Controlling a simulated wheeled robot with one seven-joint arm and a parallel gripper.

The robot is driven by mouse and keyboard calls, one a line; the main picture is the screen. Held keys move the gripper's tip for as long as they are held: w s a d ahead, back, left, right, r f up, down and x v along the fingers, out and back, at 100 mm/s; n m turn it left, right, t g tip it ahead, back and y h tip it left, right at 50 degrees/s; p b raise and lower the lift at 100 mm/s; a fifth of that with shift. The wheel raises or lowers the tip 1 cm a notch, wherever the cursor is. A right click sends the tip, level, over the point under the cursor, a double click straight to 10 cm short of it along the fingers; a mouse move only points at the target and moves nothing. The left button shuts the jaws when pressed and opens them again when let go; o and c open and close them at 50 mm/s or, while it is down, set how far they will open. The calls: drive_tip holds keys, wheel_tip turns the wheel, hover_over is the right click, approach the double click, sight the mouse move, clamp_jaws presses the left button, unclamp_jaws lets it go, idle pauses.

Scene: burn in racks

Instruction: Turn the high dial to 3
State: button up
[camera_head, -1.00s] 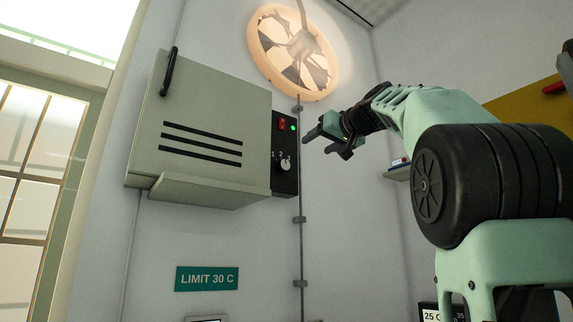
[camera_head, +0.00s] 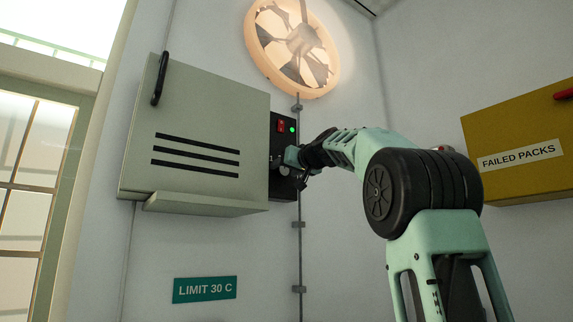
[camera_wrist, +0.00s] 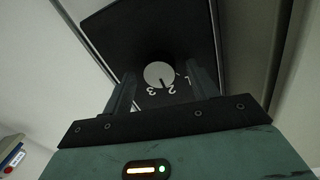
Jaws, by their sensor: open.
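The dial (camera_wrist: 159,74) is a round, pale grey knob on a black control panel (camera_head: 284,192) at the right side of a grey cabinet. In the wrist view its dark pointer line aims at the printed scale, close to the 2 and near the gap between 2 and 3. The marks 3, 2 and 1 show around its lower right edge. My gripper (camera_wrist: 163,80) is open, with one finger on each side of the dial; contact cannot be told. In the head view my gripper (camera_head: 290,160) is at the panel and hides most of the dial.
A red switch (camera_head: 281,126) and a green light (camera_head: 292,129) sit above the dial. The grey cabinet (camera_head: 200,110) is shut, with a ledge (camera_head: 205,203) below. A lit fan (camera_head: 292,45) hangs above. A yellow box labelled FAILED PACKS (camera_head: 520,125) is at right.

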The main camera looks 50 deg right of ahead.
drive_tip(key=shift+w, duration=0.1)
drive_tip(key=c, duration=1)
